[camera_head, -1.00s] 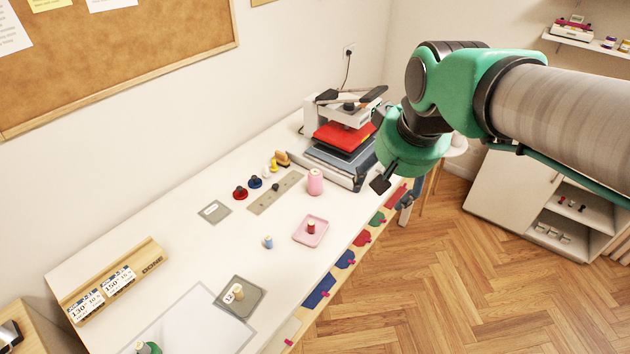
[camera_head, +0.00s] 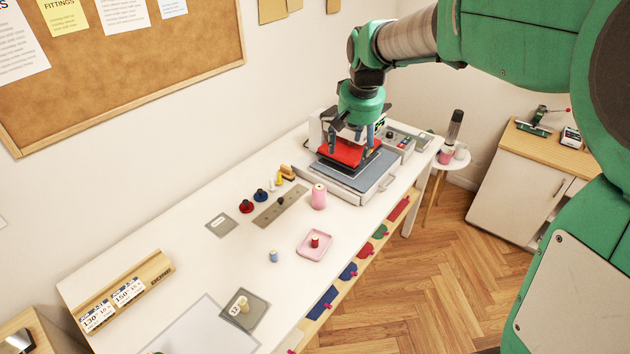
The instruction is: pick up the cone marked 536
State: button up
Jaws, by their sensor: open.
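No marking 536 can be read on any thread piece, so I cannot tell which one is the named cone. The largest is a pink cone or spool (camera_head: 319,196), upright on the white table right of the grey strip. A small red spool (camera_head: 315,242) stands in a pink tray (camera_head: 329,249). A small blue spool (camera_head: 273,256) stands on bare table. A cream spool (camera_head: 242,304) stands on a grey square mat (camera_head: 255,311). My gripper (camera_head: 352,140) is open, pointing down over the heat press, apart from all of these; its fingertips are partly hard to make out.
The heat press (camera_head: 366,178), with a red pad, stands at the table's far end below my gripper. Red and blue knobbed pieces (camera_head: 261,196) stand beside the grey strip (camera_head: 289,205). A wooden rack of cards (camera_head: 150,280) is front left. The middle of the table (camera_head: 215,260) is mostly bare.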

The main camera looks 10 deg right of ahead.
jog(key=w+a+f+p, duration=0.1)
jog(key=w+f, duration=0.1)
jog(key=w, duration=0.3)
jog(key=w+f+p, duration=0.1)
jog(key=w+f, duration=0.2)
jog(key=w, duration=0.1)
jog(key=g+p, duration=0.3)
jog(key=p, duration=0.3)
send_over(319, 186)
notch_tip(319, 186, down, 24)
jog(key=shift+s+m, duration=0.3)
jog(key=shift+f, duration=0.1)
notch_tip(319, 186, down, 8)
jog(key=shift+a+f+p, duration=0.1)
jog(key=shift+f+p, duration=0.05)
jog(key=shift+p, duration=0.15)
jog(key=shift+f, duration=0.1)
jog(key=shift+f+p, duration=0.65)
jog(key=shift+f, duration=1.9)
